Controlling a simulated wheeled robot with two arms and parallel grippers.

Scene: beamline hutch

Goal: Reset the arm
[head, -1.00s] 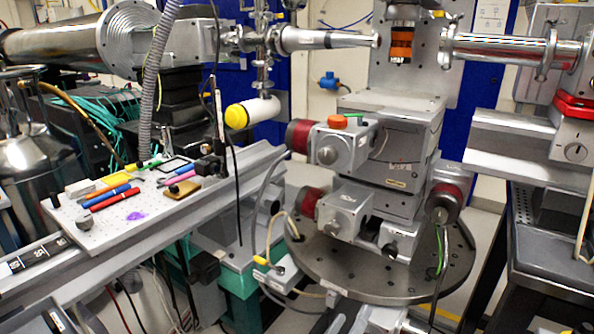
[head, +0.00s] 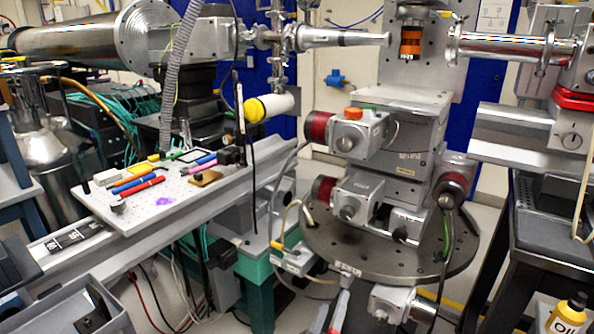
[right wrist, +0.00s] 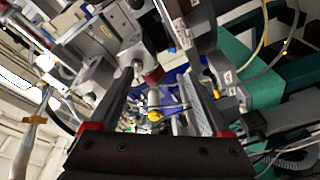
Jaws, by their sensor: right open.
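My right gripper shows in the right wrist view (right wrist: 160,85), with its two dark fingers spread wide apart. The gap between them is empty, and hutch equipment shows blurred beyond it. In the head view only a small grey and red part, perhaps of this gripper, shows at the bottom edge, below the round perforated stage plate (head: 395,245). I cannot make out its fingertips there. My left gripper is in neither view.
A perforated board (head: 130,215) with pens and small blocks lies at left. A dark cart (head: 545,250) stands at right, with a yellow bottle (head: 568,315) at the lower right corner.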

